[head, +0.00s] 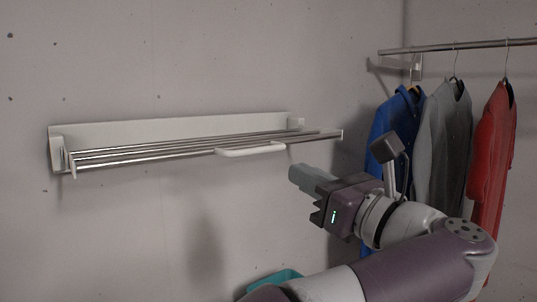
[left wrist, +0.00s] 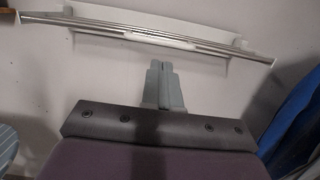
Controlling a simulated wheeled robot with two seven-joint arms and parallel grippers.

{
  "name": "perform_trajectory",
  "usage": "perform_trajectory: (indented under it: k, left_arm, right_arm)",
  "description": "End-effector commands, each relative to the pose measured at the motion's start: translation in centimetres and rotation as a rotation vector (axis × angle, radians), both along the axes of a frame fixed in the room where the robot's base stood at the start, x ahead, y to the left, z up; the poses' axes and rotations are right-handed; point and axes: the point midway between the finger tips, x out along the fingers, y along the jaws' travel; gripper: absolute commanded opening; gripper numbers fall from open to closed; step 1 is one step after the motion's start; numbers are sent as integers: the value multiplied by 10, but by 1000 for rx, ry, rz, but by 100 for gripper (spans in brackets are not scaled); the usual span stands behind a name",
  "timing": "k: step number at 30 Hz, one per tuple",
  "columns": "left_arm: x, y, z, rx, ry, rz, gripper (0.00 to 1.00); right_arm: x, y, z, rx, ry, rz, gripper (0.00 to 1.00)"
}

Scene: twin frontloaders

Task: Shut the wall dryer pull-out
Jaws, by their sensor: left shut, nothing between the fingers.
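The wall dryer (head: 180,128) is a long white panel on the wall in the head view. Its pull-out of metal rails (head: 150,154) stands out a little in front of the panel, with a white handle (head: 250,149) along its front rail. The dryer also shows across the top of the left wrist view, with the rail (left wrist: 120,29) and handle (left wrist: 170,42). My left gripper (head: 296,174) is shut and empty, below and right of the handle, apart from it in the picture. Its closed fingers (left wrist: 162,68) point toward the dryer. My right gripper is not in view.
A rail (head: 460,45) at right holds a blue shirt (head: 385,125), a grey one (head: 445,130) and a red one (head: 492,145), close behind my left wrist. A teal basket (head: 275,279) is low behind my arm. The wall below the dryer's left part is clear.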

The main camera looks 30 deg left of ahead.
Motion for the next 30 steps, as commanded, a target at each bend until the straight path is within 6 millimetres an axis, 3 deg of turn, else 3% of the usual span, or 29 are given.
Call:
perform_trajectory:
  k: [6,12,26,30]
  left_arm:
    - [17,43,10,0,-1,4,0]
    - [28,68,15,1,-1,1,0]
    - [32,75,15,0,-1,-1,0]
    - [38,89,11,-3,-1,4,0]
  right_arm:
    - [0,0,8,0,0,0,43]
    - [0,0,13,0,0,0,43]
    - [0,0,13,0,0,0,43]
    - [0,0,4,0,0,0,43]
